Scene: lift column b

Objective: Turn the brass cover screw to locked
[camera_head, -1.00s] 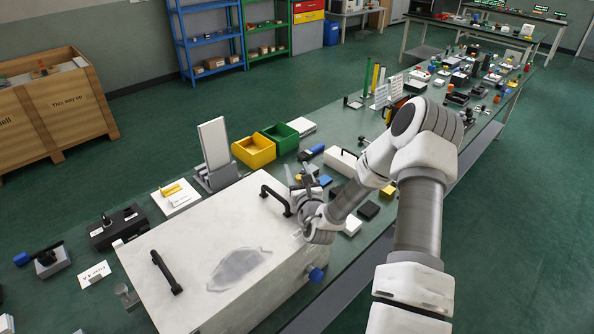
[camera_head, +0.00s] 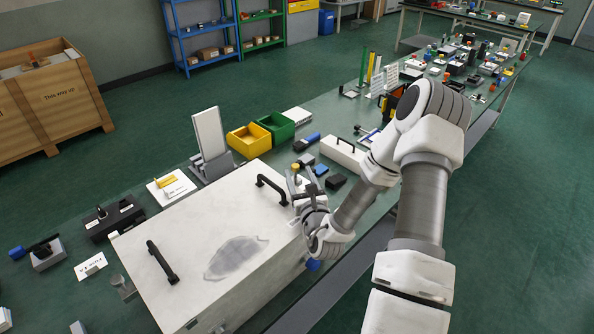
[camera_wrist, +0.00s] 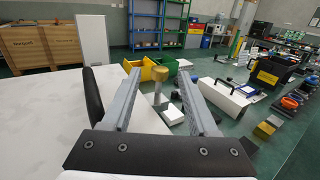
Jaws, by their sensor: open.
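A grey post with a brass-coloured round top (camera_wrist: 158,88) stands beyond my fingers in the wrist view and shows between them. It looks like the brass cover screw, though I cannot read any locked mark on it. The same brass top (camera_head: 296,167) shows in the head view just past the far right corner of the white box. My gripper (camera_head: 299,184) is beside that corner, pointing away from me. In the wrist view my gripper (camera_wrist: 160,74) is open, with nothing between its fingers. The post's foot is partly hidden.
The large white box (camera_head: 185,245) with black handles (camera_head: 272,187) lies left of my gripper. Yellow (camera_head: 250,142) and green (camera_head: 277,128) bins, a white block with a handle (camera_head: 343,154) and small dark blocks (camera_head: 335,182) crowd the bench beyond.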

